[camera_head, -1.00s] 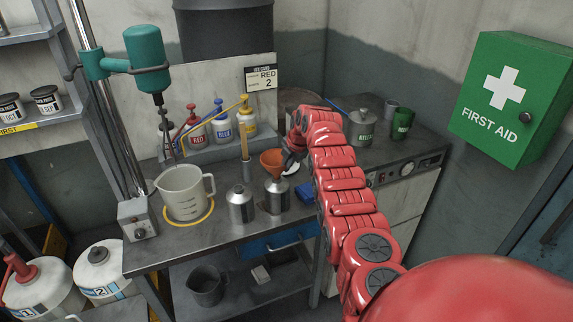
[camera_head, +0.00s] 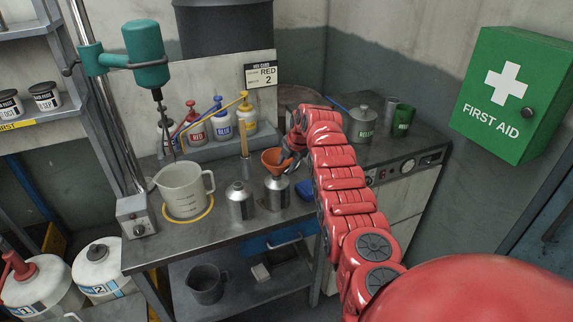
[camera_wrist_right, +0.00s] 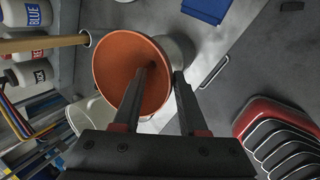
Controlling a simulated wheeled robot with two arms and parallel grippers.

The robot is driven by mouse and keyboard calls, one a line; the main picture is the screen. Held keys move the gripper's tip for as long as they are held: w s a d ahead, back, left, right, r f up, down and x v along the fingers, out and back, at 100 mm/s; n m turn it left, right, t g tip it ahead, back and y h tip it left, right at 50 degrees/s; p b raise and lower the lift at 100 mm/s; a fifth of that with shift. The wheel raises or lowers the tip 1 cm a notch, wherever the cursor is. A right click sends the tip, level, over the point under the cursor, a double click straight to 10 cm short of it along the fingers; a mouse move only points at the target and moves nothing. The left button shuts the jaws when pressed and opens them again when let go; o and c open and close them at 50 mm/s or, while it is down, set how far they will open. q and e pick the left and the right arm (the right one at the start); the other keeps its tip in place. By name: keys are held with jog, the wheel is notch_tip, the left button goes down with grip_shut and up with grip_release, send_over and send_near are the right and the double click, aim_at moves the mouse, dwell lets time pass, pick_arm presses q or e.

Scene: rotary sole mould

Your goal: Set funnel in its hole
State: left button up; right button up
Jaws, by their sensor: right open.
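The orange funnel (camera_head: 275,158) sits upright at the mouth of a grey metal can (camera_head: 277,194) near the front of the bench. My right gripper (camera_head: 289,164) is at the funnel's right side. In the right wrist view the funnel (camera_wrist_right: 118,72) faces the camera with its wide mouth. The open right gripper (camera_wrist_right: 160,78) has one finger across the mouth and the other just outside the rim, so the rim lies between them. Whether a finger touches it I cannot tell. The funnel's spout is hidden. I cannot make out a separate hole for it. My left gripper is not in view.
A second metal can (camera_head: 240,201) stands just left. The clear measuring jug (camera_head: 184,190) is farther left under the teal mixer (camera_head: 147,55). A wooden-handled tool (camera_head: 244,140) stands behind, before several pump bottles (camera_head: 221,124). A blue cloth (camera_head: 305,190) lies right.

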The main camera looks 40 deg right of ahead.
jog(key=shift+s+r+b, duration=0.2)
jog(key=shift+r+b, duration=0.3)
jog(key=b+v, duration=0.6)
jog(key=v, duration=1)
jog(key=shift+r, duration=0.15)
jog(key=shift+s, duration=0.1)
